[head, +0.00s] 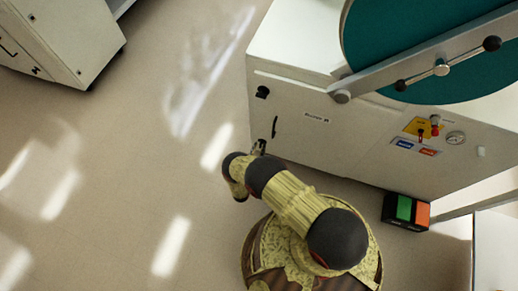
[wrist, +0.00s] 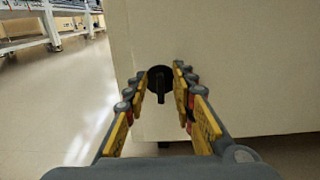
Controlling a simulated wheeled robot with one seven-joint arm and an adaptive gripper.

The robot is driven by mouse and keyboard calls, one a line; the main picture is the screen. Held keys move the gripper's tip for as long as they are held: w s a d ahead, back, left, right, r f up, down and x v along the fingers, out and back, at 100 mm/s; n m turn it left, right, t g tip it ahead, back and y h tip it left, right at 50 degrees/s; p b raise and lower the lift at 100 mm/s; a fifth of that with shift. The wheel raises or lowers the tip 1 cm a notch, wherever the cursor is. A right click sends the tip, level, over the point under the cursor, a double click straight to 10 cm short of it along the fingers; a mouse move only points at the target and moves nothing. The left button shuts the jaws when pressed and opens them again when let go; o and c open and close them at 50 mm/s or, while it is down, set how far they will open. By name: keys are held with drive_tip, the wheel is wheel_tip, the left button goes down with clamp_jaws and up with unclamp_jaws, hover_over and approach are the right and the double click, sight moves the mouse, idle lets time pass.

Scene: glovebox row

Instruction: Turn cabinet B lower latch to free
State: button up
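A pale cabinet (head: 345,140) with a round teal door on top stands at the upper right of the head view. Its label (head: 316,118) is too small to read. In the wrist view, a black latch (wrist: 160,78) has a round base and a short lever hanging straight down. My gripper (wrist: 160,70) is open, with one finger on each side of this latch; I cannot tell whether either touches it. In the head view, my gripper (head: 259,147) is at the lower left of the cabinet front and hides the latch there. Another black latch (head: 262,92) shows higher up.
A dark handle (head: 275,127) lies between the upper latch and my gripper. A box with green and orange faces (head: 407,211) stands by the cabinet's right foot. Another pale cabinet (head: 65,35) is at the upper left. The floor (head: 110,170) between is clear.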

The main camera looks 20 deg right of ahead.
drive_tip(key=shift+w+d, duration=0.15)
drive_tip(key=shift+w, duration=0.05)
drive_tip(key=shift+c, duration=0.6)
clamp_jaws()
